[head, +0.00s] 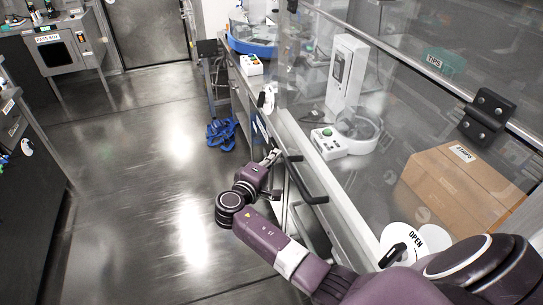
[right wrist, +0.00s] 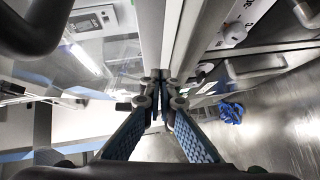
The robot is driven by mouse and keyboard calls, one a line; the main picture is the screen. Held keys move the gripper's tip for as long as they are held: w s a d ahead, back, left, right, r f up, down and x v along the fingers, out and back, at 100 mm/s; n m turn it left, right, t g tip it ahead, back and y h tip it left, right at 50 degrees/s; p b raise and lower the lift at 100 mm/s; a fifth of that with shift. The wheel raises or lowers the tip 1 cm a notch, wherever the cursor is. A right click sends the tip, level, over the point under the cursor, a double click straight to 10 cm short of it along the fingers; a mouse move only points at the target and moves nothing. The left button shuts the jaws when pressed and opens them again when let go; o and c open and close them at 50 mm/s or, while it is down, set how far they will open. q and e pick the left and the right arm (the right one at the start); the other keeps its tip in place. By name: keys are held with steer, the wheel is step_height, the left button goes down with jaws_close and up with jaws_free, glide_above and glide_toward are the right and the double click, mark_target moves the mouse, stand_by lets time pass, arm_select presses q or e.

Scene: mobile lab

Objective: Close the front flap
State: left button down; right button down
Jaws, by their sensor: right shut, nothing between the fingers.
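The front flap (head: 322,95) is a large clear panel on the bench enclosure at right in the head view. A metal frame strip (head: 330,185) runs along its lower edge, with a black bar handle (head: 301,182) on the front. A black hinge-like bracket (head: 487,116) sits near the upper rail. I cannot tell whether the flap is fully down. My right gripper (head: 273,155) is shut and empty, low in front of the strip, just beyond the handle. Its fingertips (right wrist: 161,78) meet in the right wrist view, close to the pale frame edge; contact is unclear. My left gripper is not in view.
Behind the clear panel stand a white device (head: 346,75) and a cardboard box (head: 455,190). A round OPEN sign (head: 428,238) with a black knob is at lower right. A coiled blue cable (head: 221,134) lies on the floor. The floor (head: 150,200) at left is clear.

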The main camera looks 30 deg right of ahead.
steer(key=shift+n+t+h, duration=0.3)
steer(key=shift+n+h, duration=0.1)
steer(key=d, duration=0.1)
steer(key=d+b, duration=0.1)
steer(key=d, duration=0.1)
steer(key=s+d+f, duration=0.1)
steer(key=shift+s+d+b, duration=0.1)
steer(key=shift+d+b, duration=0.2)
steer(key=shift+d, duration=0.1)
